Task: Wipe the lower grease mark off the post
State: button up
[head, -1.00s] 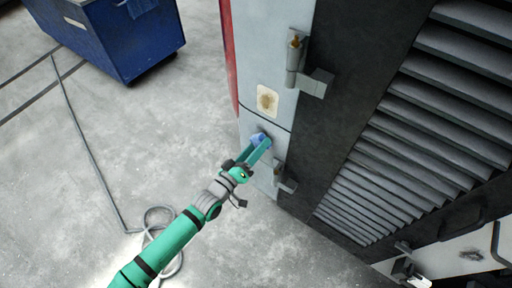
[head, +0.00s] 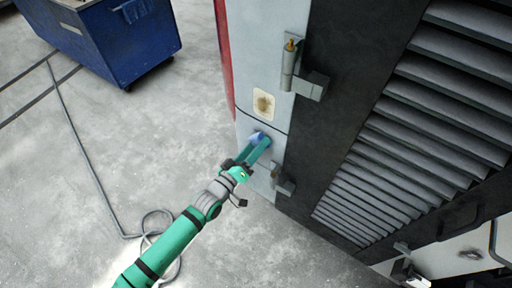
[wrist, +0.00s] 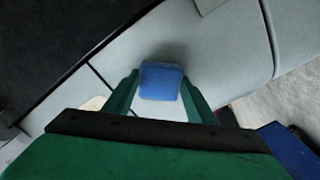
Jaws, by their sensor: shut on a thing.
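The post (head: 258,48) is the pale grey upright panel between a red edge and a dark louvred side. A brown grease mark on a cream patch (head: 264,104) shows on it, above a dark seam. No second grease mark is visible; the area behind my gripper is hidden. My gripper (head: 258,145) is shut on a blue block-like pad (head: 256,137) in front of the post, below the seam. In the wrist view the pad (wrist: 160,80) sits between the green fingertips, at or very near the pale surface. I cannot tell whether it touches.
Hinge brackets stick out right of the marked patch (head: 292,70) and right of my gripper (head: 282,180). A blue bin (head: 125,45) stands at the upper left. A grey hose (head: 90,165) lies looped on the floor. The floor between bin and post is clear.

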jog(key=shift+r, duration=3.1)
notch_tip(320, 180, down, 7)
jog(key=shift+s, duration=0.1)
jog(key=v, duration=0.6)
jog(key=v, duration=0.3)
jog(key=shift+f, duration=0.1)
dwell(0.5)
